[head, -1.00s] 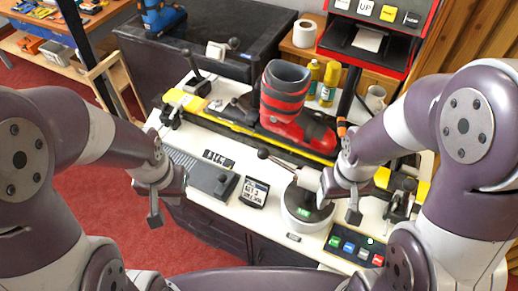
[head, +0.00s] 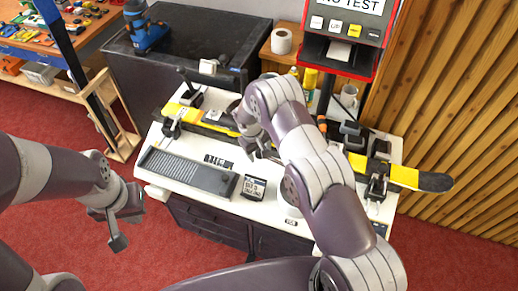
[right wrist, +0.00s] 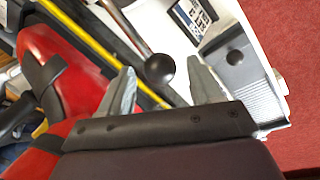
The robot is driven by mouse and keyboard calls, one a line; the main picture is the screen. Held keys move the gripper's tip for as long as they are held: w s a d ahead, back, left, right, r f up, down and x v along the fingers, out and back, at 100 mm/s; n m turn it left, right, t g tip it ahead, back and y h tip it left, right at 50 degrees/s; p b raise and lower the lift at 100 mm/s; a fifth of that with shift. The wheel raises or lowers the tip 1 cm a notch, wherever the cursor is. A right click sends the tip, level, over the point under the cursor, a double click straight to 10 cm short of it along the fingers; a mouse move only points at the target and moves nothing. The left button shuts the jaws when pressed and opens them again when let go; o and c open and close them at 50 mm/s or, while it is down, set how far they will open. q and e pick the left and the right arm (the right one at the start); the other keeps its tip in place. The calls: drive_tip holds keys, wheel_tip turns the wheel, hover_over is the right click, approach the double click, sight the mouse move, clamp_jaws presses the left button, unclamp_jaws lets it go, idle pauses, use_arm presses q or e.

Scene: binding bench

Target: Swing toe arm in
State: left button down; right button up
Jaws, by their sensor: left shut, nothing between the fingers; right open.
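The toe arm shows in the right wrist view as a metal rod ending in a black ball knob (right wrist: 160,68). The knob appears between or just beyond the two fingertips of my right gripper (right wrist: 162,78), which is open; I cannot tell the depth. In the head view my right gripper (head: 262,151) is over the bench beside the ski, and my right arm hides the toe arm there. The red boot (right wrist: 62,62) is left of the fingers in the right wrist view and hidden in the head view. My left gripper (head: 117,232) is shut and empty, off the bench's left front.
The white bench (head: 160,188) carries a grey ridged plate (head: 190,172), a small display (head: 254,188) and a yellow-and-black ski (head: 405,177) with clamps. A red-framed screen unit (head: 345,62) stands behind. Red floor is clear at left.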

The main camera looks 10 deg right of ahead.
drive_tip(key=shift+s+a+f, duration=0.1)
drive_tip(key=shift+s+f, duration=0.05)
drive_tip(key=shift+f, duration=0.6)
drive_tip(key=shift+d+f, duration=0.2)
drive_tip(key=shift+f, duration=0.1)
drive_tip(key=shift+w+d+f, duration=0.25)
drive_tip(key=shift+d, duration=0.1)
drive_tip(key=shift+s+a+r, duration=0.1)
drive_tip(key=shift+a+r, duration=0.05)
drive_tip(key=shift+a, duration=0.15)
clamp_jaws()
use_arm(q)
drive_tip(key=shift+s+r, duration=0.1)
drive_tip(key=shift+r, duration=0.35)
